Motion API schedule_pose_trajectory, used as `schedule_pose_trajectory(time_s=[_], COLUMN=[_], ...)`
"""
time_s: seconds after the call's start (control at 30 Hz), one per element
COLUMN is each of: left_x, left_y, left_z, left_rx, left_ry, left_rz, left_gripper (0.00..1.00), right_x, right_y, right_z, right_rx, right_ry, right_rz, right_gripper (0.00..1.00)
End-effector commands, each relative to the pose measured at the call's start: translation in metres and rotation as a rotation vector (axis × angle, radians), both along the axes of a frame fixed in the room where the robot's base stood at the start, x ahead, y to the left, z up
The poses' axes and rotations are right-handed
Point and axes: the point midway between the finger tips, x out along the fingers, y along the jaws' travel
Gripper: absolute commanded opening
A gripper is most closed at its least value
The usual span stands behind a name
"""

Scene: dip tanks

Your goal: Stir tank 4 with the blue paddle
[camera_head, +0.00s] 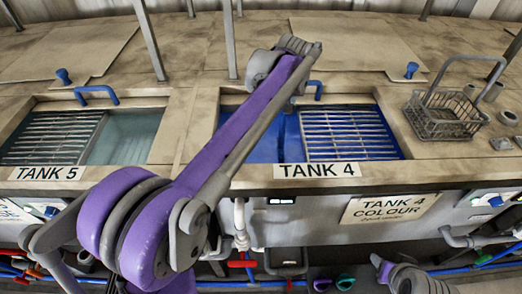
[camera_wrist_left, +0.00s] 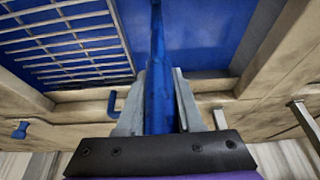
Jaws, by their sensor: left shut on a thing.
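Tank 4 (camera_head: 265,172) holds blue liquid, with a slatted metal grate (camera_head: 348,130) over its right part. The left arm reaches across the tank's left part in the head view and hides some of it; the gripper itself cannot be made out there. In the left wrist view my left gripper (camera_wrist_left: 158,100) is shut on the blue paddle (camera_wrist_left: 157,50). The shaft runs away from the fingers over the blue liquid (camera_wrist_left: 205,35) of the open part, beside the grate (camera_wrist_left: 70,40). Its far end is out of the picture, so its depth cannot be told. My right gripper is not seen.
Tank 5 (camera_head: 72,172) stands to the left with pale liquid and its own grate. A wire basket (camera_head: 443,115) stands right of tank 4. Blue bent pipes (camera_head: 97,93) and upright posts (camera_head: 150,40) stand behind the tanks. A "Tank 4 colour" sign (camera_head: 390,208) hangs in front.

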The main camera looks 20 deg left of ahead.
Motion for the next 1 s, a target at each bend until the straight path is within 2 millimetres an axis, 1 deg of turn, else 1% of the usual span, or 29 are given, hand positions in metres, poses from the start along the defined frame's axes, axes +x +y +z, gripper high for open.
schedule_pose_trajectory(time_s=[0.03, 0.2, 0.37, 0.47, 0.57, 1.0], left_x=[0.008, 0.029, 0.037, 0.035, 0.03, 0.003], left_y=[0.004, 0.014, 0.018, 0.023, 0.034, 0.095], left_z=[0.001, 0.0, 0.0, 0.0, 0.0, 0.0], left_rx=[0.001, 0.0, 0.0, 0.0, -0.001, -0.001], left_ry=[-0.001, 0.0, 0.0, 0.0, 0.001, 0.0], left_rz=[0.002, 0.001, 0.001, 0.002, 0.003, 0.004], left_gripper=[0.0, 0.0, 0.0, 0.0, 0.0, 0.0], right_x=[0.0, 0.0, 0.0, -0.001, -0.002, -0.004], right_y=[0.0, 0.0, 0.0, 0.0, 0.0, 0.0], right_z=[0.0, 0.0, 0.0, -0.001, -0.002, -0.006], right_rx=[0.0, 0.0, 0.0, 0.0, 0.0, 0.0], right_ry=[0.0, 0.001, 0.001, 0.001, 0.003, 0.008], right_rz=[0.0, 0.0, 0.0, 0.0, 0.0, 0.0], right_gripper=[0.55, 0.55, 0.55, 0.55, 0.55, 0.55])
